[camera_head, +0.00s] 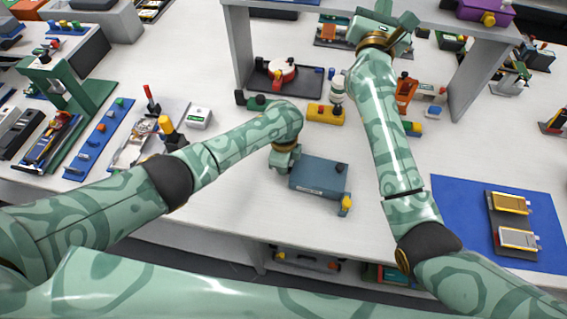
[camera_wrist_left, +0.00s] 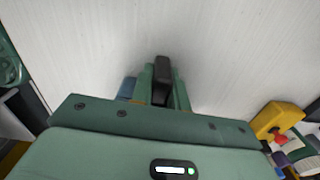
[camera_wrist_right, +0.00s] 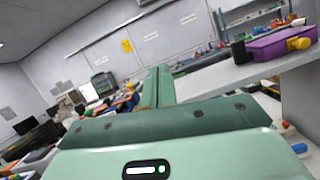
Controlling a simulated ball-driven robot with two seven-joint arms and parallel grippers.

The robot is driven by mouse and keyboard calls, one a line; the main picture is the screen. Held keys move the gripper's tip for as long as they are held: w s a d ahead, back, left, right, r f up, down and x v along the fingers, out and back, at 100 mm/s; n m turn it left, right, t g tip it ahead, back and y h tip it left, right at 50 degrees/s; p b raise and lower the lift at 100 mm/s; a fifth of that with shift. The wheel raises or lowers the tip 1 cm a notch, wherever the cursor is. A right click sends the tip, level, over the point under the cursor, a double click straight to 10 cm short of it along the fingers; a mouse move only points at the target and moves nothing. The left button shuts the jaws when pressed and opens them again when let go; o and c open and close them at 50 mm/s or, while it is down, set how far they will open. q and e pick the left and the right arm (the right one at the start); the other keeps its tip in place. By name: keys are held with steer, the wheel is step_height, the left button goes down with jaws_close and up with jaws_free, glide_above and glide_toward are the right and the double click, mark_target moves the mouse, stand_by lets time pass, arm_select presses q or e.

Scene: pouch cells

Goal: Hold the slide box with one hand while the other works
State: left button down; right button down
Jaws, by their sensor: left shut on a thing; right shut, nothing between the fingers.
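The slide box (camera_head: 318,176) appears to be the blue-grey box with a pale label, a dark knob and a yellow knob, near the front middle of the white table. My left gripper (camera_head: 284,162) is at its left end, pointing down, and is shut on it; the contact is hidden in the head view. In the left wrist view, the shut fingers (camera_wrist_left: 160,85) have a dark piece at their tips, and a bit of blue shows beside them. My right gripper (camera_head: 388,22) is raised by the shelf, shut and empty; its fingers (camera_wrist_right: 158,88) also show in the right wrist view.
A grey shelf (camera_head: 240,45) spans the back, with a purple box (camera_head: 485,11) on top. A blue mat (camera_head: 460,200) with pouch cells lies right. Tools crowd the left.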

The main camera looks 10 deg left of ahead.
steer(key=s+a+f+n+g+y, duration=0.1)
steer(key=s+a+n+g+y, duration=0.2)
steer(key=a+n+y, duration=1.25)
steer(key=s+a+f+n+g+h, duration=0.1)
steer(key=s+f+n+g, duration=0.4)
steer(key=f+n+g, duration=0.7)
steer(key=n+g+h, duration=0.4)
steer(key=n+h, duration=0.8)
steer(key=h, duration=0.1)
glide_above(328, 167)
steer(key=s+a+f+x, duration=0.1)
steer(key=s+x, duration=0.2)
steer(key=x, duration=0.9)
steer(key=shift+y, duration=0.35)
steer(key=x, duration=0.2)
steer(key=s+x, duration=0.1)
steer(key=x, duration=0.5)
steer(key=shift+s+f, duration=0.2)
steer(key=shift+s, duration=0.25)
steer(key=shift+d, duration=0.1)
